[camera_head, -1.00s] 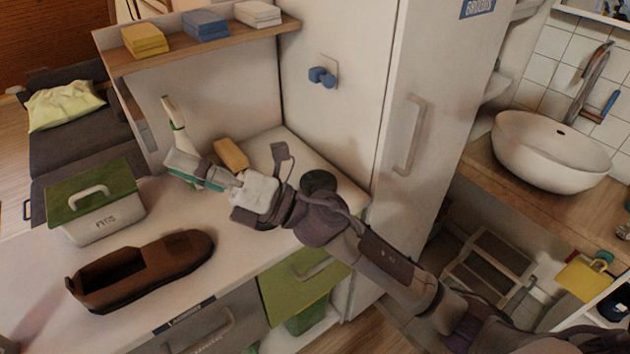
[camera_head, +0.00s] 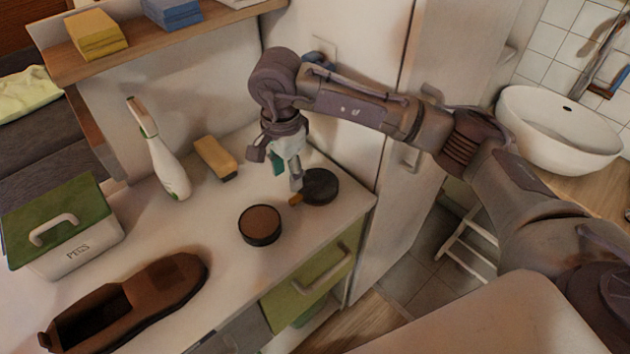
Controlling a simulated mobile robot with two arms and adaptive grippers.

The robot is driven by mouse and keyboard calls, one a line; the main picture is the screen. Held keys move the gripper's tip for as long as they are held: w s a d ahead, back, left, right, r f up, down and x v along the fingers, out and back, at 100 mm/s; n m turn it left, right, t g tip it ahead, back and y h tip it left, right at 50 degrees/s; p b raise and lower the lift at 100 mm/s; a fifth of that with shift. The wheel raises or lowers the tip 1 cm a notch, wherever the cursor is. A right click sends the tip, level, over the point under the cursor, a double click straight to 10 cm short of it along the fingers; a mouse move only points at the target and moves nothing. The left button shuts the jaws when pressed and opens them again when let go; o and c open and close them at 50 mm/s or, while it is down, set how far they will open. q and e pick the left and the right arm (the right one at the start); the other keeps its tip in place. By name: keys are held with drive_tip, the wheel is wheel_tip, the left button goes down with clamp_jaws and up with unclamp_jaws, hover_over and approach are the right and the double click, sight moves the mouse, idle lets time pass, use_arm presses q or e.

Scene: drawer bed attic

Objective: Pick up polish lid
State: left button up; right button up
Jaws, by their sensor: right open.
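A dark round lid (camera_head: 322,187), which looks like the polish lid, lies on the white counter near its right end. A round dark tin (camera_head: 260,225) with a brown top surface stands to its front left. My right gripper (camera_head: 289,178) points down from above, at the left edge of the lid. Its fingers are open, with one finger close to the lid's rim; whether it touches cannot be told. My left gripper is not in view.
A brown shoe (camera_head: 130,303) lies at the front left, with a green-lidded pegs box (camera_head: 75,245) behind it. A shelf (camera_head: 150,48) overhangs the counter's back.

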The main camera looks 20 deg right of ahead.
sight(292, 201)
wheel_tip(292, 201, down, 3)
drive_tip(key=shift+r, duration=0.2)
drive_tip(key=shift+f+p, duration=0.35)
drive_tip(key=shift+f, duration=0.2)
drive_tip(key=shift+d+f+p, duration=0.1)
drive_tip(key=shift+f+p, duration=0.2)
drive_tip(key=shift+f, duration=0.1)
wheel_tip(292, 201, down, 4)
drive_tip(key=shift+d+r+p, duration=0.15)
drive_tip(key=shift+r+p, duration=0.1)
drive_tip(key=shift+p, duration=0.3)
drive_tip(key=shift+f, duration=0.3)
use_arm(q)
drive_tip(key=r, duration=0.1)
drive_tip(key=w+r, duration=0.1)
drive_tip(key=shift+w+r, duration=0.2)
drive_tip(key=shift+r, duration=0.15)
use_arm(e)
drive_tip(key=shift+c, duration=0.7)
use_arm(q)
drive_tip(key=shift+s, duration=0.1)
use_arm(e)
clamp_jaws()
